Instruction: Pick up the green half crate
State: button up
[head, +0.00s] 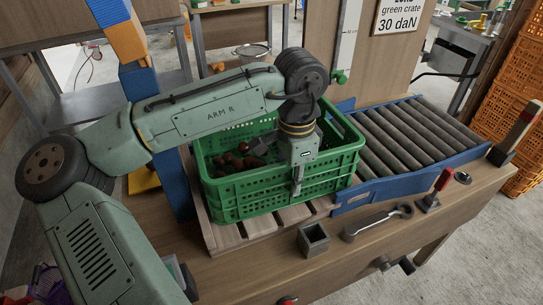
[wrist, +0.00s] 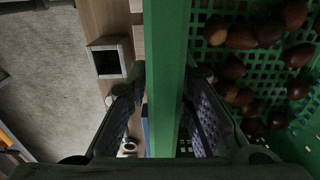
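The green half crate (head: 250,203) stands upright on a wooden slatted pallet (head: 228,236) on the bench. It has perforated walls and holds several brown chestnuts (head: 236,160). My gripper (head: 298,180) points down at the crate's front wall, with one finger showing outside it. In the wrist view, the crate's green rim (wrist: 166,60) runs between the two fingers of my gripper (wrist: 166,90). The left finger is outside the crate, the right one inside by the chestnuts (wrist: 268,32). The fingers stand apart with narrow gaps beside the rim; contact is not visible.
A blue-framed roller conveyor (head: 415,135) adjoins the crate on the right. A square metal box (head: 313,238), a wrench (head: 375,222) and a red-handled tool (head: 435,190) lie along the bench front. A blue post (head: 170,175) stands left of the crate. Orange crates (head: 520,95) are stacked far right.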

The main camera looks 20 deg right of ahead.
grip_shut()
jog(key=shift+r, duration=0.15)
dwell(0.5)
